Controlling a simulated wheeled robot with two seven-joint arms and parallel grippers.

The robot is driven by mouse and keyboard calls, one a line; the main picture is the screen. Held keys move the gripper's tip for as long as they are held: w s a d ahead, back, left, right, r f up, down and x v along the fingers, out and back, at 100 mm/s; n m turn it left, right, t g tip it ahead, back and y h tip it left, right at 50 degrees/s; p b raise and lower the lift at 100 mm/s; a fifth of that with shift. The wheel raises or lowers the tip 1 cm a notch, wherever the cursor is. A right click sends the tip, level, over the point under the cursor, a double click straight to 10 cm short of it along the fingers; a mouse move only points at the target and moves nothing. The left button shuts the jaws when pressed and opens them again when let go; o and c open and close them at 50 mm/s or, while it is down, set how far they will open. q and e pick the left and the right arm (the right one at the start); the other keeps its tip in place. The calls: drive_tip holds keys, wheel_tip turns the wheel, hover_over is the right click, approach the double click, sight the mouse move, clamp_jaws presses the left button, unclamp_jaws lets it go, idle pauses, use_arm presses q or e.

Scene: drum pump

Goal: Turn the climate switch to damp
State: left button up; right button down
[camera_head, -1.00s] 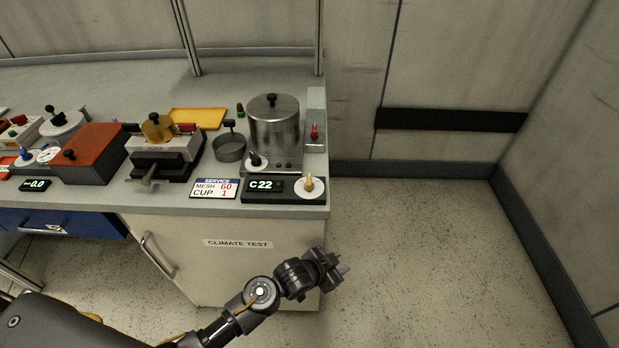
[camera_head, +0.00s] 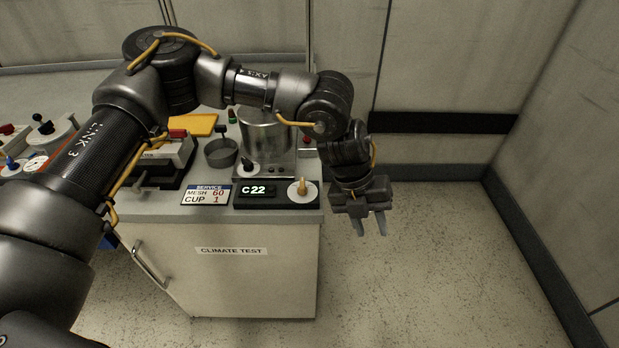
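A tan pointer knob (camera_head: 302,186) stands on a round white dial at the front right corner of the bench, right of the display (camera_head: 257,190) reading C 22. No damp marking is readable on either dial. My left gripper (camera_head: 371,228) points down, right of the bench's right edge and apart from the tan knob. Its two fingers are apart with nothing between them. My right gripper is not in view.
The steel pot (camera_head: 265,132) behind the dials is partly covered by my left arm. A cabinet front (camera_head: 225,275) labelled CLIMATE TEST is below. The floor (camera_head: 430,280) to the right is clear.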

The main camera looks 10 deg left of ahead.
sight(303, 183)
use_arm(q)
drive_tip(key=w+a+r+n+t+y, duration=0.1)
drive_tip(key=w+a+r+n+y, duration=0.1)
drive_tip(key=w+a+r, duration=0.35)
drive_tip(key=w+a+r+n+y, duration=0.1)
drive_tip(key=w+a+r+y, duration=0.1)
drive_tip(key=a+r, duration=0.7)
drive_tip(key=f, duration=0.4)
drive_tip(key=a+f, duration=0.1)
drive_tip(key=f, duration=0.3)
drive_tip(key=f+p, duration=0.1)
drive_tip(key=f, duration=0.3)
drive_tip(key=shift+a+f, duration=0.25)
drive_tip(key=shift+f, duration=0.15)
